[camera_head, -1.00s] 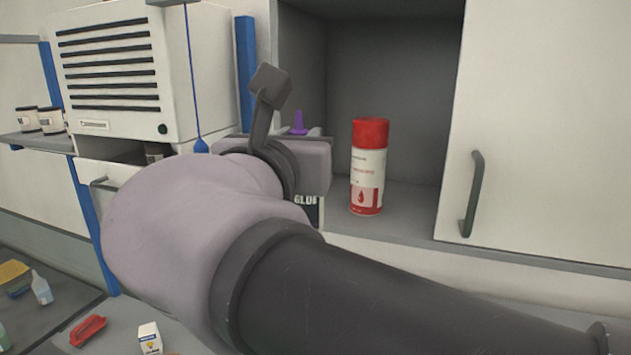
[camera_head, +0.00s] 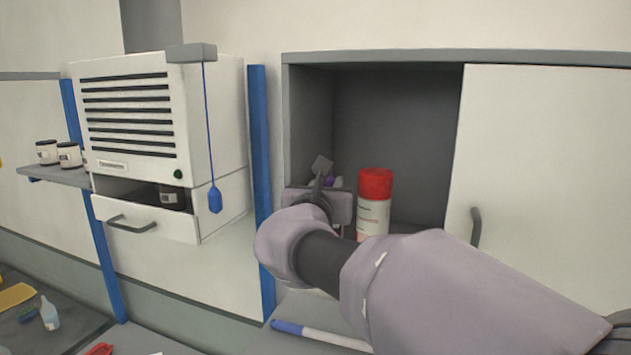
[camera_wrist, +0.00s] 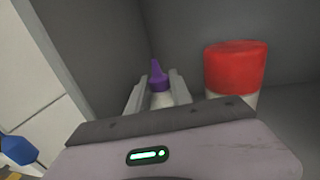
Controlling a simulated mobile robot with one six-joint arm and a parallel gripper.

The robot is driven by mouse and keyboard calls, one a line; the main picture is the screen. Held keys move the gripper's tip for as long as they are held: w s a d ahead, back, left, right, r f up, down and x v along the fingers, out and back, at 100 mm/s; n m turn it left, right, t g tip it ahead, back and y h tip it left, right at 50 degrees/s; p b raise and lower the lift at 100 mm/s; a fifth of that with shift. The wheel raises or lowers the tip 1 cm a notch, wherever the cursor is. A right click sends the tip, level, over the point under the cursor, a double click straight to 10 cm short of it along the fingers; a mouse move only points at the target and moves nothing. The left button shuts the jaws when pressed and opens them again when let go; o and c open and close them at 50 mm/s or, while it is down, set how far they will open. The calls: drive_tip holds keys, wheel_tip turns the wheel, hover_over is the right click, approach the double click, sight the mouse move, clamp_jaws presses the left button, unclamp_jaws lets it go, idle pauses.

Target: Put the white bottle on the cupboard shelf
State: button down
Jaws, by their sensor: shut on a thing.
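The white bottle (camera_wrist: 158,98) has a purple nozzle cap and stands between the two fingers of my gripper (camera_wrist: 157,92) in the wrist view. My gripper is shut on it. In the head view my gripper (camera_head: 322,192) is at the left part of the open cupboard (camera_head: 400,120), left of the red-capped can. Only a bit of the purple cap shows there; my wrist hides the rest of the bottle. I cannot tell whether its base touches the cupboard shelf (camera_head: 408,228).
A white can with a red cap (camera_head: 375,185) stands on the shelf close to the right of my gripper; it also shows in the wrist view (camera_wrist: 235,68). The cupboard's white door (camera_head: 550,150) is at the right. A blue post (camera_head: 259,150) stands left of the opening.

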drive_tip(key=shift+s, duration=0.1)
drive_tip(key=c, duration=1.1)
unclamp_jaws()
drive_tip(key=shift+f, duration=0.1)
drive_tip(key=shift+c, duration=0.2)
